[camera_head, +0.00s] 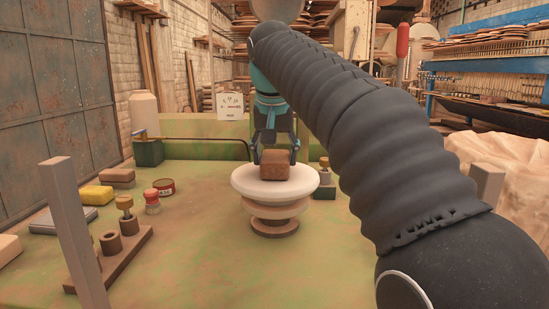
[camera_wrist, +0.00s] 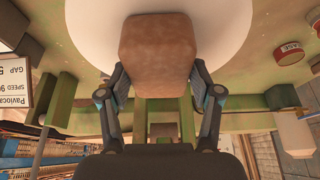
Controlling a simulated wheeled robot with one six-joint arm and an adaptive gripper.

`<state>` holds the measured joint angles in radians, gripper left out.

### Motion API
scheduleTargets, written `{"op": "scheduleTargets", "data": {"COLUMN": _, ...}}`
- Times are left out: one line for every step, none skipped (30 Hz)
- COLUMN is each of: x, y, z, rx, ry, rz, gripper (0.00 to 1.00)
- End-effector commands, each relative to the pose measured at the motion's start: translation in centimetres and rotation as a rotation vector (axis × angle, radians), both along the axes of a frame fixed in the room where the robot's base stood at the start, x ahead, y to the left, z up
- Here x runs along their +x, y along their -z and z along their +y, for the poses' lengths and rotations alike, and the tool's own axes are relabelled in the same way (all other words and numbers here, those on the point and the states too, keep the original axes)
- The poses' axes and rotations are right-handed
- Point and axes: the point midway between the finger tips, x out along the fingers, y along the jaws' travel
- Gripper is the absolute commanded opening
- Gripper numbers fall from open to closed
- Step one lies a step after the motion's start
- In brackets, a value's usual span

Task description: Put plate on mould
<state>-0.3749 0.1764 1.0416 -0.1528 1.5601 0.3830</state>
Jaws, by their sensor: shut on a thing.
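A brown block (camera_head: 274,166) sits on top of a wide white round disc (camera_head: 250,188), which looks like the plate. My gripper (camera_head: 274,150) points down from above, with its fingers on either side of the block. In the wrist view my gripper (camera_wrist: 160,90) is shut on the brown block (camera_wrist: 158,55), with the white disc (camera_wrist: 85,30) beyond it. Below the disc is a stepped round brown stand (camera_head: 275,225), which may be the mould. I cannot tell whether the disc touches it. The disc looks level.
A grey post (camera_head: 72,225) stands at the left, beside a wooden rack with cylinders (camera_head: 112,247). A red-lidded jar (camera_head: 152,200), a red tin (camera_head: 164,187) and a yellow block (camera_head: 96,195) are on the green table. The table's front middle (camera_head: 210,275) is clear.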

Motion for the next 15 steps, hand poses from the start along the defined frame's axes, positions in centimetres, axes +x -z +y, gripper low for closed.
{"op": "scheduleTargets", "data": {"x": -0.04, "y": -0.09, "z": -0.03, "rx": 0.001, "ry": 0.0, "rz": -0.003, "gripper": 0.0}}
{"op": "scheduleTargets", "data": {"x": -0.03, "y": -0.12, "z": -0.02, "rx": 0.001, "ry": 0.0, "rz": -0.003, "gripper": 0.0}}
{"op": "scheduleTargets", "data": {"x": -0.03, "y": -0.14, "z": -0.02, "rx": 0.001, "ry": 0.0, "rz": -0.003, "gripper": 0.0}}
{"op": "scheduleTargets", "data": {"x": -0.03, "y": -0.14, "z": -0.02, "rx": 0.001, "ry": 0.0, "rz": -0.003, "gripper": 0.0}}
{"op": "scheduleTargets", "data": {"x": -0.03, "y": -0.14, "z": -0.02, "rx": 0.001, "ry": 0.0, "rz": -0.002, "gripper": 0.0}}
{"op": "scheduleTargets", "data": {"x": -0.02, "y": -0.13, "z": -0.02, "rx": 0.001, "ry": 0.0, "rz": -0.002, "gripper": 0.0}}
{"op": "scheduleTargets", "data": {"x": -0.02, "y": -0.11, "z": -0.02, "rx": 0.001, "ry": 0.0, "rz": -0.002, "gripper": 0.0}}
{"op": "scheduleTargets", "data": {"x": -0.02, "y": -0.06, "z": -0.02, "rx": 0.001, "ry": 0.0, "rz": -0.002, "gripper": 0.0}}
{"op": "scheduleTargets", "data": {"x": -0.03, "y": 0.07, "z": -0.02, "rx": 0.0, "ry": 0.0, "rz": -0.002, "gripper": 0.0}}
{"op": "scheduleTargets", "data": {"x": -0.03, "y": 0.16, "z": -0.02, "rx": 0.0, "ry": 0.0, "rz": -0.002, "gripper": 0.0}}
{"op": "scheduleTargets", "data": {"x": -0.04, "y": 0.25, "z": -0.02, "rx": 0.0, "ry": 0.0, "rz": -0.001, "gripper": 0.0}}
{"op": "scheduleTargets", "data": {"x": -0.03, "y": 0.23, "z": -0.01, "rx": 0.0, "ry": 0.0, "rz": 0.0, "gripper": 0.74}}
{"op": "scheduleTargets", "data": {"x": -0.02, "y": 0.21, "z": 0.0, "rx": 0.0, "ry": 0.0, "rz": 0.0, "gripper": 0.81}}
{"op": "scheduleTargets", "data": {"x": -0.02, "y": 0.21, "z": 0.0, "rx": 0.0, "ry": 0.0, "rz": 0.0, "gripper": 0.89}}
{"op": "scheduleTargets", "data": {"x": -0.02, "y": 0.21, "z": 0.0, "rx": 0.0, "ry": 0.0, "rz": 0.0, "gripper": 0.89}}
